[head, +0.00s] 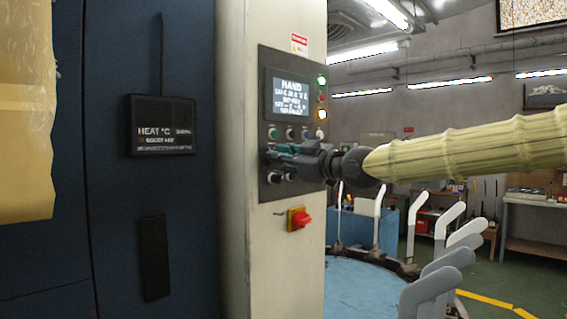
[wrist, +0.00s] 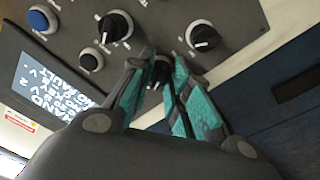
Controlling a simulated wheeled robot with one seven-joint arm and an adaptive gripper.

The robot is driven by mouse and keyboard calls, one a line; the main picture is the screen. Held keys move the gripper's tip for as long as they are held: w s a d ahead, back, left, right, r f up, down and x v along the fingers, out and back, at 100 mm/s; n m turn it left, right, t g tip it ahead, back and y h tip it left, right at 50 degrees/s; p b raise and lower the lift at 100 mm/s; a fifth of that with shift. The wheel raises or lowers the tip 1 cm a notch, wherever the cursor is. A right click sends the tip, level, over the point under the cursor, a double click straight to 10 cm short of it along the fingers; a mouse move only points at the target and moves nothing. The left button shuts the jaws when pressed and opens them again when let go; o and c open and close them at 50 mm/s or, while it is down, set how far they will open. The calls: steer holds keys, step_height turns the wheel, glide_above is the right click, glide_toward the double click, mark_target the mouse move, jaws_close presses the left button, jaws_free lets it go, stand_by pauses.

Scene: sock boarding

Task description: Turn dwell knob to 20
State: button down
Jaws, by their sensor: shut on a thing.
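The control panel (head: 295,110) is a dark plate on a pale column, with a lit screen (head: 290,93), buttons and several black knobs. My gripper (head: 276,153) reaches the panel from the right in the head view. In the wrist view, my gripper (wrist: 158,80) has its teal-padded fingers on either side of a small black knob (wrist: 160,70) and is shut on it. The fingers hide part of this knob. I cannot read its label or pointer, so I cannot tell whether it is the dwell knob. Other black knobs sit close by, one (wrist: 116,27) and another (wrist: 203,37).
A red switch on a yellow plate (head: 299,218) sits below the panel. A heat display (head: 160,126) hangs on the blue cabinet.

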steer(key=shift+r+n, duration=0.4)
steer(key=shift+n, duration=0.1)
steer(key=c, duration=1.3)
jaws_free()
steer(key=shift+s, duration=0.1)
steer(key=shift+f, duration=0.2)
steer(key=v, duration=1.2)
steer(key=shift+d, duration=0.1)
